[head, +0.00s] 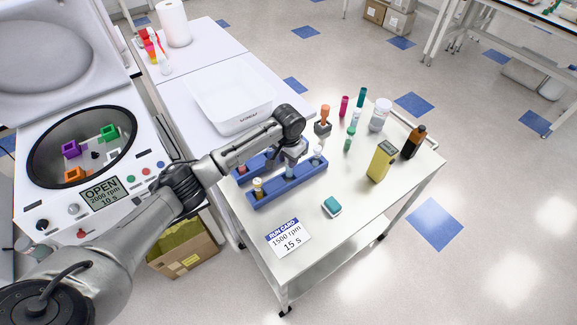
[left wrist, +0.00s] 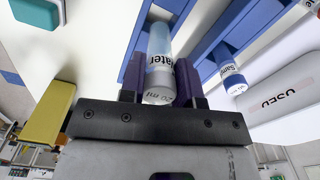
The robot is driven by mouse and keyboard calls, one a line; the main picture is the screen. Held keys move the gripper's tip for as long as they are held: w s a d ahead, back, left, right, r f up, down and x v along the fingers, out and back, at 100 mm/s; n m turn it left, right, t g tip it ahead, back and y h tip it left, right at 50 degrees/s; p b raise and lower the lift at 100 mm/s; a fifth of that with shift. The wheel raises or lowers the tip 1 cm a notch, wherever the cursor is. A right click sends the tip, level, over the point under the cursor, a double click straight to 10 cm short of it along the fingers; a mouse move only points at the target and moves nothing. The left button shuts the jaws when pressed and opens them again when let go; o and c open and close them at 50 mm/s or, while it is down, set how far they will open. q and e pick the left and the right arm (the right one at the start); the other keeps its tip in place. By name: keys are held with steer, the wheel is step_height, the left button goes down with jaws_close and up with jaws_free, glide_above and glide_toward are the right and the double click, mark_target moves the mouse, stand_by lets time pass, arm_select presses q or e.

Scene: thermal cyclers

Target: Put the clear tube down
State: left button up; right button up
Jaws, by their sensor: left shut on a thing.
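My left gripper (head: 291,158) is over the blue racks on the white cart in the head view. In the left wrist view the gripper (left wrist: 158,88) is shut on a clear tube (left wrist: 159,60) with a "Water" label, between its two dark fingers. The tube's far end points toward a blue rack (left wrist: 130,68); I cannot tell whether it is seated. The front blue rack (head: 270,197) also holds a tube with yellowish contents (head: 257,186) and a pale-capped tube (head: 317,153). My right gripper is not in view.
A run card (head: 288,238), a teal block (head: 331,206), a yellow box (head: 381,160) and a brown bottle (head: 413,142) are on the cart. Several coloured tubes stand behind. An open centrifuge (head: 85,150) is at left. The cart's front right is clear.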

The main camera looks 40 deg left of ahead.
arm_select(q)
steer(key=shift+f, duration=1.95)
steer(key=shift+f, duration=0.25)
steer(key=o, duration=0.9)
step_height(320, 180, up, 12)
steer(key=shift+r+p, duration=0.25)
steer(key=shift+p, duration=0.15)
